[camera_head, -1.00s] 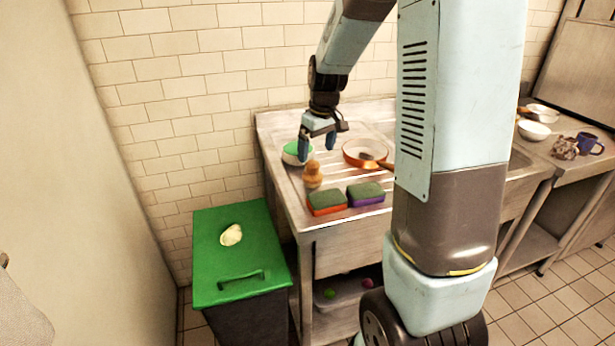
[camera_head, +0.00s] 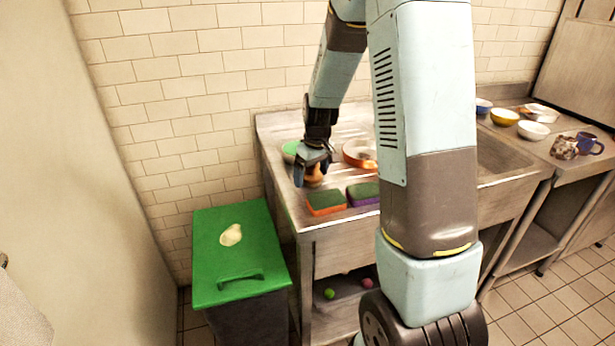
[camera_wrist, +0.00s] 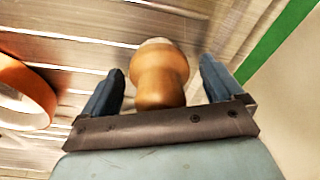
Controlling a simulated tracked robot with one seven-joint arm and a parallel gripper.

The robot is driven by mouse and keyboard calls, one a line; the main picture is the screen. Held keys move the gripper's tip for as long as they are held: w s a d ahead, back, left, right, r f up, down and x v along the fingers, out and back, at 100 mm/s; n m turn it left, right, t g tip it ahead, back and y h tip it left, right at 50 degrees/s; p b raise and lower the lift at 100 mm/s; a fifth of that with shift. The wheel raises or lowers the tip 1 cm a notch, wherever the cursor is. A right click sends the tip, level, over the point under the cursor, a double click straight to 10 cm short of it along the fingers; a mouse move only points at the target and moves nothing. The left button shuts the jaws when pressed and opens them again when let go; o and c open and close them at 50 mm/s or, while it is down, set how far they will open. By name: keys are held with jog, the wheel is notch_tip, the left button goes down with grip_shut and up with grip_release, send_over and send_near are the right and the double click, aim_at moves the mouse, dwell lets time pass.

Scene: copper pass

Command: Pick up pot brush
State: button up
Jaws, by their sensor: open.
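The pot brush (camera_wrist: 160,75), with a rounded orange-brown wooden body, stands on the metal drainboard. In the wrist view it lies between the two blue fingers of my gripper (camera_wrist: 163,88), with a gap on each side. My gripper is open and does not visibly touch it. In the head view my gripper (camera_head: 311,176) is low over the drainboard and hides most of the brush (camera_head: 314,175).
Two sponges, one orange-based (camera_head: 326,203) and one purple-based (camera_head: 363,194), lie near the front edge. An orange-rimmed pan (camera_head: 358,153) is behind to the right. A green-lidded bin (camera_head: 240,255) stands left. Bowls and mugs (camera_head: 590,145) are far right.

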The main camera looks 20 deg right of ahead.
jog(key=shift+c, duration=0.3)
jog(key=c, duration=1.1)
jog(key=shift+o, duration=0.2)
jog(key=shift+r, duration=0.6)
jog(key=r, duration=0.2)
jog(key=shift+s+d+r, duration=0.15)
jog(key=shift+s+r, duration=0.05)
jog(key=shift+r, duration=0.15)
jog(key=s+d+r, duration=0.5)
jog(key=s+r, duration=0.4)
jog(key=s, duration=0.3)
jog(key=shift+s+d, duration=0.2)
jog(key=shift+r, duration=0.1)
